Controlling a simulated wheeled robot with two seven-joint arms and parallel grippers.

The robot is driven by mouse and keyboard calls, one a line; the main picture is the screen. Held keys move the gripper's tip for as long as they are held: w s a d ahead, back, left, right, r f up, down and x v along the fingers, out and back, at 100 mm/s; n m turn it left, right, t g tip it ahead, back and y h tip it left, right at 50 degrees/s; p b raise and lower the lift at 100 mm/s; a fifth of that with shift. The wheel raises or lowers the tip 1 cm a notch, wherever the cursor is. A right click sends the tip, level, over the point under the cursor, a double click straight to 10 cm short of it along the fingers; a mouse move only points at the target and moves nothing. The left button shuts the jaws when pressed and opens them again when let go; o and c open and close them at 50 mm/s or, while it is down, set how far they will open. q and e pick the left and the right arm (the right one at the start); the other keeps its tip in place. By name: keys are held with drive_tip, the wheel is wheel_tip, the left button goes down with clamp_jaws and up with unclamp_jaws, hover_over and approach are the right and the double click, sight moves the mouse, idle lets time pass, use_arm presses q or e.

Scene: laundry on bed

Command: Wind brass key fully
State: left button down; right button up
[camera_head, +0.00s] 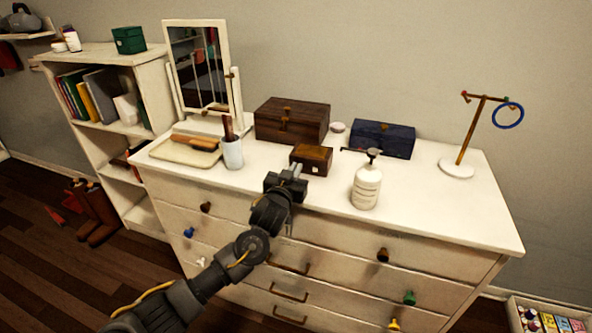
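A small brown wooden box (311,158) stands on the white dresser top near its front edge, with a small pale spot on its front face. I cannot make out a brass key; any key here is too small to tell or hidden. My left gripper (291,174) is just in front of the small box, at its lower left, over the dresser's front edge. Whether its fingers touch the box or hold anything is unclear. My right gripper is out of view.
On the dresser (440,205) stand a white pump bottle (367,188) close on the right, a larger dark wooden box (291,122) and a blue box (383,139) behind, a cup (232,153) on the left, a mirror (199,72) and a ring stand (459,168). The right front top is clear.

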use_arm(q)
drive_tip(key=shift+d+m+p, duration=0.1)
drive_tip(key=shift+m+p, duration=0.3)
drive_tip(key=shift+m, duration=0.7)
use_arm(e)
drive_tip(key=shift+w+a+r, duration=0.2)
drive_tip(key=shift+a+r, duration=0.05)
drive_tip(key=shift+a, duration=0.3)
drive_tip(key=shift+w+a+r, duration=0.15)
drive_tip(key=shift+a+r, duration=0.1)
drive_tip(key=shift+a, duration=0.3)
use_arm(q)
drive_tip(key=c, duration=1.8)
unclamp_jaws()
drive_tip(key=shift+o, duration=1)
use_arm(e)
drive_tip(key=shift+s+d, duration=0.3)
use_arm(q)
drive_tip(key=v, duration=1.1)
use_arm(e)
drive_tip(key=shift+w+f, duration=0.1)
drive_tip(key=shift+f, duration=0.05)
